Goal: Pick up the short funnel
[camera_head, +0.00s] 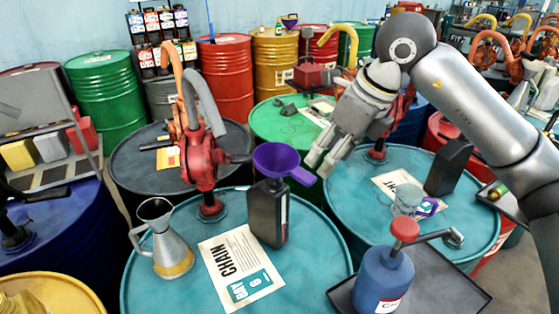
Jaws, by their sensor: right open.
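A purple short funnel (280,161) sits in the mouth of a black bottle (268,214), its wide bowl facing up and its tab pointing right. The bottle stands upright on the near teal drum (325,262). My right gripper (319,164) is open, fingers pointing down and left, just right of the funnel, close to its tab. I cannot tell whether a fingertip touches it. Nothing shows between the fingers. The funnel's spout is hidden inside the bottle. My left gripper is not in view.
A red hand pump (201,151) and a metal jug (165,240) stand left of the bottle, with a CHAIN sheet (238,265) between. A blue can with a red knob (384,280) stands front right. Another black bottle (446,166) stands on the right teal drum (345,190).

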